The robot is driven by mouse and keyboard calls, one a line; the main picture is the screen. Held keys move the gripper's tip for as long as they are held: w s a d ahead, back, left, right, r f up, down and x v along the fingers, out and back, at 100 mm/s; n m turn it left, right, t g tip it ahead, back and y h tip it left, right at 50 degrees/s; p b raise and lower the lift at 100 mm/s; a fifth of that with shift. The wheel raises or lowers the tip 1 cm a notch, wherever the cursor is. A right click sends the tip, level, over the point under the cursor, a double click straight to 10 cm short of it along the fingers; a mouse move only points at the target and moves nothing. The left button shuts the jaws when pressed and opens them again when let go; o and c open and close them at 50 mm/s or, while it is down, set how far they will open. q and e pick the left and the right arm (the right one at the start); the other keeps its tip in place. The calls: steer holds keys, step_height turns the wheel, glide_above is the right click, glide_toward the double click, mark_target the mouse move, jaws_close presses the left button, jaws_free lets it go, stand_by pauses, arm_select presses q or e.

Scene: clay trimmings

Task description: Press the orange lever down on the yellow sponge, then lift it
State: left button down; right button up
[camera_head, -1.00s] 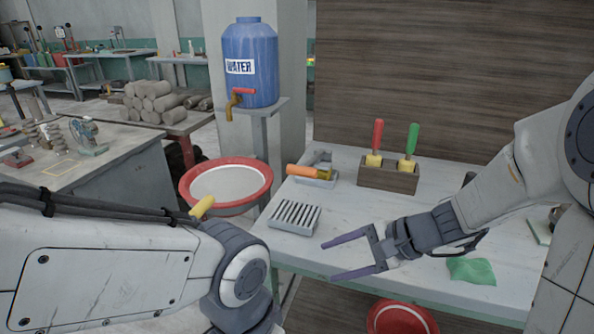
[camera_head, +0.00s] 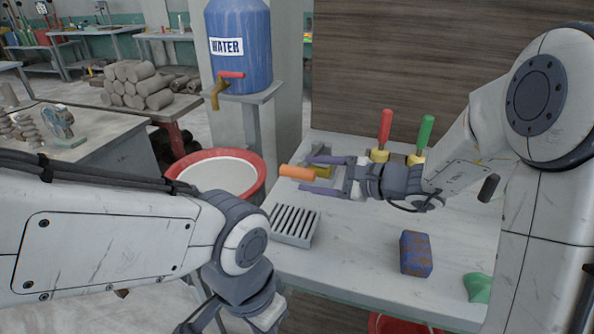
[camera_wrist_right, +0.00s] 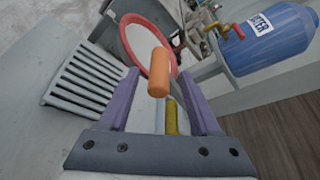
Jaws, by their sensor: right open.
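The orange lever (camera_head: 297,172) is a short cylinder handle at the left part of the white table, on a grey holder largely hidden by my right gripper. A dark yellow piece (camera_head: 322,172) sits just right of it; I cannot tell whether it is the sponge. My right gripper (camera_head: 309,174) is open, its two purple fingers on either side of the lever and yellow piece. In the right wrist view the orange lever (camera_wrist_right: 158,72) stands between the fingers, apart from both, with the yellow piece (camera_wrist_right: 171,117) closer to the palm. My left arm shows, but its fingers do not.
A grey slotted rack (camera_head: 294,225) stands in front of the lever. Red and green handled tools (camera_head: 385,130) stand behind my right gripper. A blue-brown block (camera_head: 416,254) and green cloth (camera_head: 478,286) lie to the right. A red-rimmed basin (camera_head: 215,172) is beyond the table's left edge.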

mark_target(296, 173)
steer(key=x, duration=0.5)
steer(key=shift+s, duration=0.1)
jaws_close()
stand_by(1.3)
